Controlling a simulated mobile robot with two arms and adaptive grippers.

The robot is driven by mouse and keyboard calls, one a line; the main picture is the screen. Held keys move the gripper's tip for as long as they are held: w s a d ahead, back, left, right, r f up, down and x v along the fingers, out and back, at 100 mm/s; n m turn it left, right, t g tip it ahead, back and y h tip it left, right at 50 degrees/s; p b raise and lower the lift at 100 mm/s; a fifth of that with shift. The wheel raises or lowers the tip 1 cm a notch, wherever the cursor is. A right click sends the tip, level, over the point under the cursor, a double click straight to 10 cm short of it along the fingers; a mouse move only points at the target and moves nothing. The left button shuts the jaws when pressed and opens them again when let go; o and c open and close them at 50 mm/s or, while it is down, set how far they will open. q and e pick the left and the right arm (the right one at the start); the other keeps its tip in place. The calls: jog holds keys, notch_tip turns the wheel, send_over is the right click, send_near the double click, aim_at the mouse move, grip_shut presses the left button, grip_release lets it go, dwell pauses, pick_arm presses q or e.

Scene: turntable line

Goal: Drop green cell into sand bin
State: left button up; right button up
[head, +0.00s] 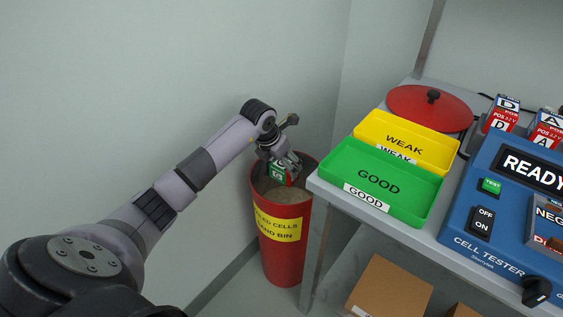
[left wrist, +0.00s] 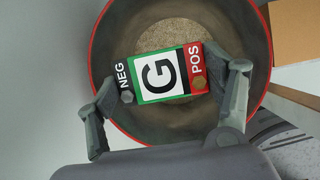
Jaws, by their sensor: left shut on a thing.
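My left gripper (head: 284,168) is shut on the green cell (head: 277,173) over the open mouth of the red sand bin (head: 283,250). In the left wrist view the green cell (left wrist: 158,75) lies between the two fingers (left wrist: 165,95), with its G label, NEG end at left and POS end at right facing the camera. Sand shows below it inside the round bin rim (left wrist: 95,50). The cell appears at about rim height; its exact height above the sand is hard to tell. My right gripper is not in view.
A table right of the bin carries a green GOOD tray (head: 370,155), a yellow WEAK tray (head: 425,140), a red lid (head: 415,98) and a blue cell tester (head: 490,225). Its near-left corner stands close to the bin. A cardboard box (head: 392,290) sits below.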

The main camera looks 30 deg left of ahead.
pick_arm(q)
jog(key=shift+r, duration=0.1)
jog(key=o, duration=1.5)
jog(key=shift+c, duration=0.2)
jog(key=o, duration=0.3)
jog(key=shift+s, duration=0.1)
jog(key=v, duration=1.2)
